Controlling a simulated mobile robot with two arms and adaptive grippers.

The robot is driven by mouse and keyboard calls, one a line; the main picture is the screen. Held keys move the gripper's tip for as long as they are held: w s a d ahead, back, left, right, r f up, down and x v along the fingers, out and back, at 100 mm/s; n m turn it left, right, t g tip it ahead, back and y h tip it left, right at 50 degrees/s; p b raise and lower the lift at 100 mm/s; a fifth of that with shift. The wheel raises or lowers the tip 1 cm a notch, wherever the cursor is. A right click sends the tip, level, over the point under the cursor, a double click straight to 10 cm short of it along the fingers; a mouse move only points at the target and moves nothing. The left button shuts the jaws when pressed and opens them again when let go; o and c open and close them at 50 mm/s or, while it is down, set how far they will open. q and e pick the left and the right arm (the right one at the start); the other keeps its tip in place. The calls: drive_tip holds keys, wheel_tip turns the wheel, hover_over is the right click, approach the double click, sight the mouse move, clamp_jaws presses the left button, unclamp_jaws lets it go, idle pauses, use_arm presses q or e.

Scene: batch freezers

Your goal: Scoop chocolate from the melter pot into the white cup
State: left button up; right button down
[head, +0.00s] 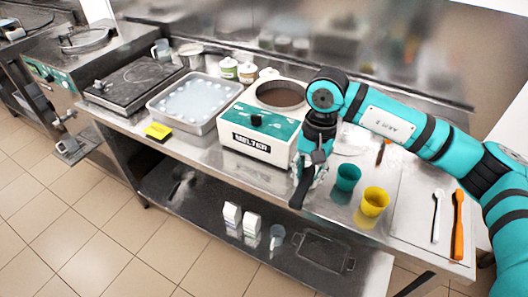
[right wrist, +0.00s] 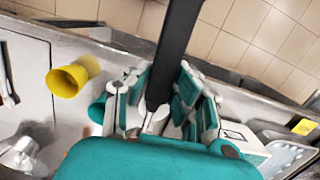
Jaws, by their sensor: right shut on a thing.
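The white melter (head: 262,128) stands on the counter with a teal front panel, and brown chocolate (head: 281,94) fills its round pot. My right gripper (head: 312,172) is in front of the melter's right side, over the counter's front edge. It is shut on a long black handle (head: 300,190), which also runs up through the right wrist view (right wrist: 178,45). The end of the tool is hidden, so I cannot tell its kind. I cannot make out the white cup; the gripper may hide it. My left gripper is not in view.
A teal cup (head: 347,178) and a yellow cup (head: 375,202) stand just right of the gripper. A white spoon (head: 436,217) and an orange-handled tool (head: 458,225) lie at the far right. A metal tray (head: 206,126) and a yellow block (head: 157,132) are left of the melter.

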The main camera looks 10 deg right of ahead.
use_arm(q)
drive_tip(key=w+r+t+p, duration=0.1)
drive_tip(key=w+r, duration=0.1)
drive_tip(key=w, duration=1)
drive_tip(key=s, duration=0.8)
use_arm(e)
drive_tip(key=w+a+f+m+t+b, duration=0.1)
drive_tip(key=w+a+f+m, duration=0.4)
drive_tip(key=w+a+m, duration=0.6)
use_arm(q)
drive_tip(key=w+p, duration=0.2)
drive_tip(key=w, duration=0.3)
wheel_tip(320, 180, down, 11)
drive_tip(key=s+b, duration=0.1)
drive_tip(key=b, duration=1)
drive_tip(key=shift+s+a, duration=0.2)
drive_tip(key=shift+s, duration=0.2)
use_arm(e)
drive_tip(key=d+r+m+t+y, duration=0.1)
drive_tip(key=d+r+m+y, duration=0.1)
drive_tip(key=d+r+y, duration=0.8)
drive_tip(key=d+y, duration=0.2)
drive_tip(key=shift+w+d+t+y, duration=0.3)
drive_tip(key=shift+w+y, duration=0.1)
